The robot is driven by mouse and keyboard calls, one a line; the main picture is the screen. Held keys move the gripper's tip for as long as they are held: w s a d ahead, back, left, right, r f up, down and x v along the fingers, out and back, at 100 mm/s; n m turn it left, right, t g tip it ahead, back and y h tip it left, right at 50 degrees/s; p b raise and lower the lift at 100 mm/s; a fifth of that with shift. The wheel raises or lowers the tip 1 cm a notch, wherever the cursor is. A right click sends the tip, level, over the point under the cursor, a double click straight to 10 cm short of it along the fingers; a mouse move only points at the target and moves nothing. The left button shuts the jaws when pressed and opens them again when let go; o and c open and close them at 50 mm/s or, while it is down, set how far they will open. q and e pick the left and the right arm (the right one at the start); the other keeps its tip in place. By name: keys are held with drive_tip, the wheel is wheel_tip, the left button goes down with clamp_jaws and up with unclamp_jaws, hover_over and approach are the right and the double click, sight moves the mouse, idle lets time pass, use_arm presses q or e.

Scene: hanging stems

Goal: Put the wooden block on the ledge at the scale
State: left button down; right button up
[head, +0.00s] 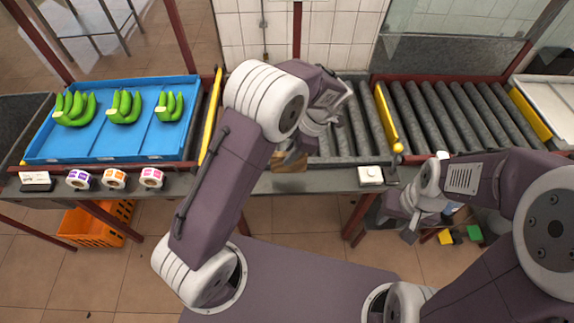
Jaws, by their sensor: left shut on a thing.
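The wooden block (290,184) shows as a brown piece at the front ledge (330,180), below the middle roller section. My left gripper (292,158) is shut on it; my own arm and wrist hide much of the grip. I cannot tell whether the block touches the ledge. My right gripper (418,225) hangs in front of the ledge at the right, away from the block, and its jaw gap is not clear. No scale can be made out for certain; my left arm covers part of the middle section.
A blue tray (110,151) with green banana bunches stands at the left. Several sticker rolls (113,179) and a small white box with a round button (370,176) sit on the ledge. Rollers (455,112) fill the right. An orange crate (92,228) stands on the floor.

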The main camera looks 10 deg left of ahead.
sight(287, 172)
use_arm(q)
drive_tip(key=shift+s+a+f, duration=0.3)
drive_tip(key=shift+s+a, duration=0.05)
drive_tip(key=shift+s, duration=0.15)
drive_tip(key=shift+f+p, duration=0.3)
drive_tip(key=shift+f, duration=1.75)
drive_tip(key=shift+f, duration=0.2)
drive_tip(key=c, duration=1.3)
unclamp_jaws()
drive_tip(key=shift+r, duration=0.1)
